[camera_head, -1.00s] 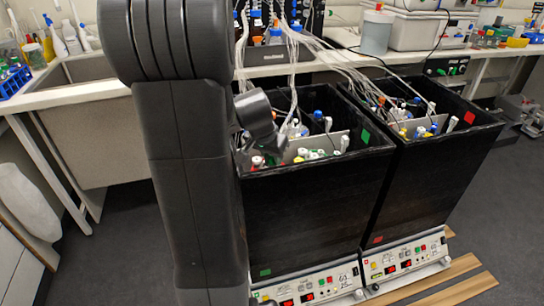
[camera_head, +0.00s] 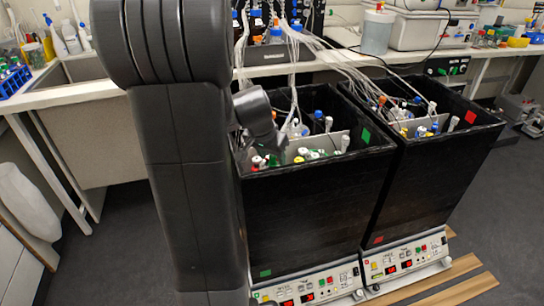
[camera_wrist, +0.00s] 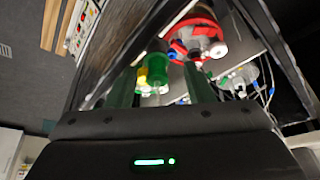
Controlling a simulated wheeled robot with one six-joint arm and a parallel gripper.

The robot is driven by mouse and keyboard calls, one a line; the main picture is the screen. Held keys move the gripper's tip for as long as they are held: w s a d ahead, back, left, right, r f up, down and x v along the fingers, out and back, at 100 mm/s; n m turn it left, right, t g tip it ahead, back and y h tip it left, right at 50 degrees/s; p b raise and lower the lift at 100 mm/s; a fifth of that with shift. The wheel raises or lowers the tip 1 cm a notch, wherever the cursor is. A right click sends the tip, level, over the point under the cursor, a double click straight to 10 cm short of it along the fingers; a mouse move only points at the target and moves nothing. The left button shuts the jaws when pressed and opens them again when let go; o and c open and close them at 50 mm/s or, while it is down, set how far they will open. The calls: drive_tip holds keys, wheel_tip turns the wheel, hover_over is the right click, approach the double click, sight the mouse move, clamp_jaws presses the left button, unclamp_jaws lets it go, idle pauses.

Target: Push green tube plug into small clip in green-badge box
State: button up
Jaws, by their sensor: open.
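The green-badge box is the left black box (camera_head: 310,215), with its green badge (camera_head: 365,136) near the rim's right corner. My gripper (camera_wrist: 160,80) is open in the wrist view, its two dark fingers apart. A green plug-like part (camera_wrist: 157,66) shows between and just beyond the fingers, with a yellow piece beside it. I cannot tell whether the fingers touch it. A red-ringed bottle top (camera_wrist: 197,38) with a white fitting is just right of it. In the head view my wrist is over the left box's near-left corner and my fingertips are hidden. I cannot make out the small clip.
The red-badge box (camera_head: 440,185) stands close on the right. White and blue caps and a pale divider (camera_head: 335,143) fill the left box's top. Thin clear tubes (camera_head: 325,48) run from the bench into both boxes. A box wall (camera_wrist: 112,60) lies close left of my gripper.

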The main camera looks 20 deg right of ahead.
drive_tip(key=p+v, duration=0.1)
drive_tip(key=v, duration=1.2)
drive_tip(key=shift+f, duration=0.1)
